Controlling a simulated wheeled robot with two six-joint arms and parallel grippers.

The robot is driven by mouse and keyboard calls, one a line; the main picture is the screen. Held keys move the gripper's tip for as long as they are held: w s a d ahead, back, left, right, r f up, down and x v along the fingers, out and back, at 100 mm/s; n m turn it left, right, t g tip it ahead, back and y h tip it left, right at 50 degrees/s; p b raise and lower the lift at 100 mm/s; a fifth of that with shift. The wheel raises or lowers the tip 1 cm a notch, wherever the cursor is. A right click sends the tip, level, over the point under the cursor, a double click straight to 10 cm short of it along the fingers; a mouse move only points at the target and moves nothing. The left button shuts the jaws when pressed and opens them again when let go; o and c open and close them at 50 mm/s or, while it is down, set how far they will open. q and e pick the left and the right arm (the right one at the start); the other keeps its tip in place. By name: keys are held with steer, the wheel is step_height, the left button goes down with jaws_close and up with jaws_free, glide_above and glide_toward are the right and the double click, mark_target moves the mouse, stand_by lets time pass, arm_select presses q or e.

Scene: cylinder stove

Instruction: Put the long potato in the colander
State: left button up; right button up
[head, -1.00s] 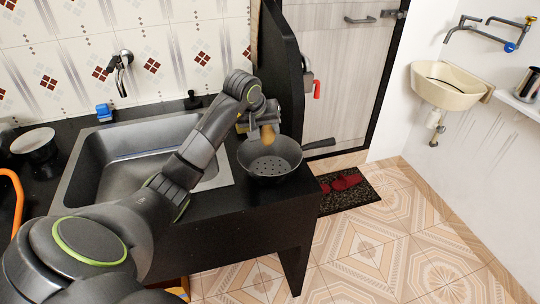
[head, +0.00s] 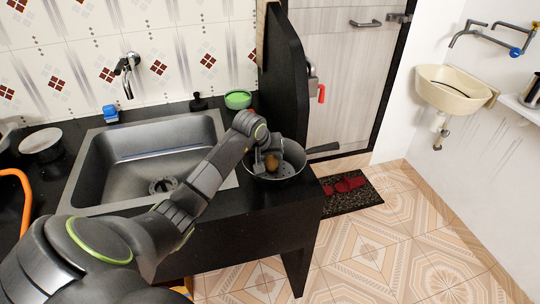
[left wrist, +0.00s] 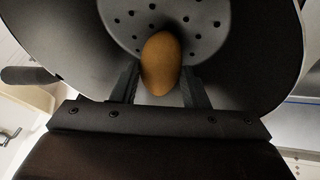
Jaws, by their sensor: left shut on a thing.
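The long potato (left wrist: 161,64) is brown and oval. In the left wrist view it sits between the two fingers of my left gripper (left wrist: 160,85), over the perforated bottom of the dark colander (left wrist: 245,50). In the head view the potato (head: 271,161) shows within the outline of the colander (head: 290,170), which stands at the right end of the black counter. My left gripper (head: 266,158) is shut on the potato and reaches down into the colander. I cannot tell whether the potato touches the bottom. My right gripper is not in view.
A steel sink (head: 100,165) lies left of the colander. A green bowl (head: 238,99) and a dark bottle (head: 198,102) stand behind. A tall black panel (head: 284,75) rises behind the colander. A white bowl (head: 42,145) is at the far left.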

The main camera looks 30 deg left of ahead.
arm_select(q)
steer(key=o, duration=0.9)
steer(key=shift+r, duration=0.15)
steer(key=v, duration=1.2)
steer(key=shift+b, duration=0.3)
